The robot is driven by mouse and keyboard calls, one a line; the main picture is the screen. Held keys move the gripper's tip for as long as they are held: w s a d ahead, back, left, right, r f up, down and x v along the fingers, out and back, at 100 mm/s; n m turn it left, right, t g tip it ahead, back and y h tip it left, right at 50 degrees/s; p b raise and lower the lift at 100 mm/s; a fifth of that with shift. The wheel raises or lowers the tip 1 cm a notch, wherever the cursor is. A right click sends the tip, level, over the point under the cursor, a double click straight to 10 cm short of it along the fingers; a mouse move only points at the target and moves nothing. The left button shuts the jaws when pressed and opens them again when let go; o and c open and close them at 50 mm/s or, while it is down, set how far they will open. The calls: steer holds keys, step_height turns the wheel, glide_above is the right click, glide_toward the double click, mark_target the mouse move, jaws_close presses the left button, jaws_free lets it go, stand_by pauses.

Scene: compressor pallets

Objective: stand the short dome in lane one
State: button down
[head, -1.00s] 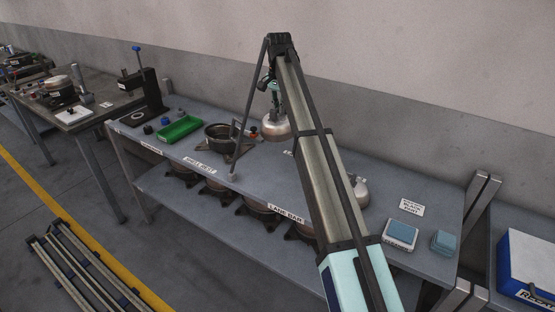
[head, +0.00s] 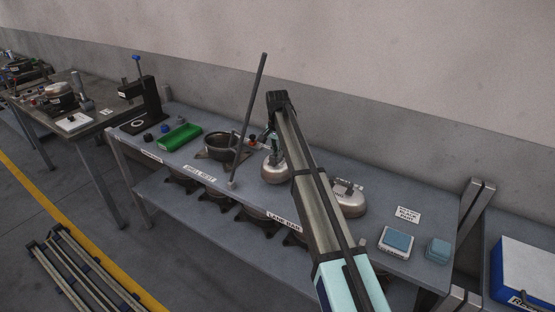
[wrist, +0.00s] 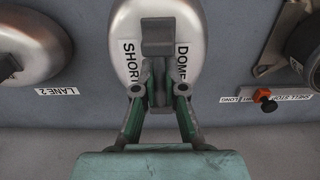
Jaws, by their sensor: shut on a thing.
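The short dome (head: 274,171) is a rounded silver shell at the middle of the bench, partly behind my arm. In the wrist view the dome (wrist: 125,22) bears the words SHORT DOME. My gripper (wrist: 158,82) is shut on the grip on its top; it also shows in the head view (head: 272,140). The dome looks upright and at or very near the bench top; contact is hidden. A LANE 2 label (wrist: 57,91) lies beside another silver dome (wrist: 25,40), which also shows right of my arm in the head view (head: 350,204). No lane one label is readable.
A dark rod (head: 249,115) rises from the bench front, left of the short dome. A dark open pot (head: 220,146) stands behind it. A green tray (head: 180,137) is farther left. Blue blocks (head: 438,250) sit at the right end. Dark-footed shells fill the shelf below.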

steer(key=shift+f+p, duration=0.35)
steer(key=shift+f, duration=1.25)
steer(key=c, duration=1.2)
jaws_free()
steer(key=shift+f, duration=0.1)
steer(key=shift+c, duration=0.2)
step_height(320, 180, up, 12)
steer(key=b, duration=0.2)
steer(key=shift+b, duration=0.4)
